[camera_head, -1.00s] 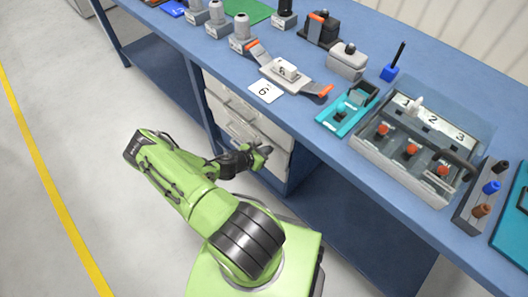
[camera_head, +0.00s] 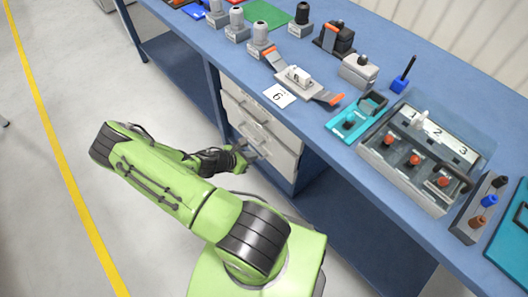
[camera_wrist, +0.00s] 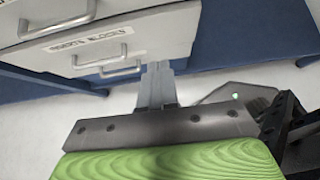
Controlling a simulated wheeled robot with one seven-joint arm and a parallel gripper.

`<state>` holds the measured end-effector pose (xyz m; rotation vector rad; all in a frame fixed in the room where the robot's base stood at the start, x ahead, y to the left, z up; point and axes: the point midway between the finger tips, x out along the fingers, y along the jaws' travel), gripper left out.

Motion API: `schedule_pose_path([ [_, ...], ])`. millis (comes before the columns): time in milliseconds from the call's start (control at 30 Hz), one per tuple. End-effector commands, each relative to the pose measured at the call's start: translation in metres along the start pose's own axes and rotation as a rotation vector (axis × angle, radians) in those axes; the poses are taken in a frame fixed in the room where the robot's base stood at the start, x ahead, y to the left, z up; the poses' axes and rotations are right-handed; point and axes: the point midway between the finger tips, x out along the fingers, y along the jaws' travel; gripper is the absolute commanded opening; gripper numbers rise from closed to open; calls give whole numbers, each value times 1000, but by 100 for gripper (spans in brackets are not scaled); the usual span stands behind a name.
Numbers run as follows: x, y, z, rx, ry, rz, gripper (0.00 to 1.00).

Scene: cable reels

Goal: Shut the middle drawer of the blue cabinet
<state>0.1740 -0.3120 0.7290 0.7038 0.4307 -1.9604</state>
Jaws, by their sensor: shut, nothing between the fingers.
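The blue cabinet under the workbench has pale grey drawer fronts with metal handles. In the head view the upper drawer (camera_head: 272,126) and the middle drawer (camera_head: 278,152) face my arm. In the wrist view a labelled drawer front (camera_wrist: 150,36) lies below another drawer's handle, and a further handle shows lower down. I cannot tell clearly how far the middle drawer stands out. My gripper (camera_head: 248,157) is shut and empty, in front of the drawers at about middle-drawer height. In the wrist view its fingers (camera_wrist: 155,85) show just below the labelled front; contact cannot be made out.
The blue bench top (camera_head: 330,165) above holds a numbered grey box (camera_head: 385,170), a teal clamp fixture (camera_head: 355,118), a white card (camera_head: 279,95) and other parts. A blue cabinet side panel (camera_head: 310,170) stands right of the drawers. Open floor (camera_head: 60,190) lies to the left.

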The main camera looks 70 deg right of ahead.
Motion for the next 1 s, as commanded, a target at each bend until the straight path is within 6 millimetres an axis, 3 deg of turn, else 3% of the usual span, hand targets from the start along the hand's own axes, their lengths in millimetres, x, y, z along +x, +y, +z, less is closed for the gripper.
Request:
schedule_pose_path([
  [33, -4, 4, 10, 5, 29, 5, 0],
  [167, 12, 4, 5, -1, 43, 5, 0],
  [600, 107, 4, 3, 2, 40, 6, 0],
  [800, 126, 6, 23, 0, 41, 8, 0],
  [1000, 130, 6, 27, -2, 41, 8, 0],
])
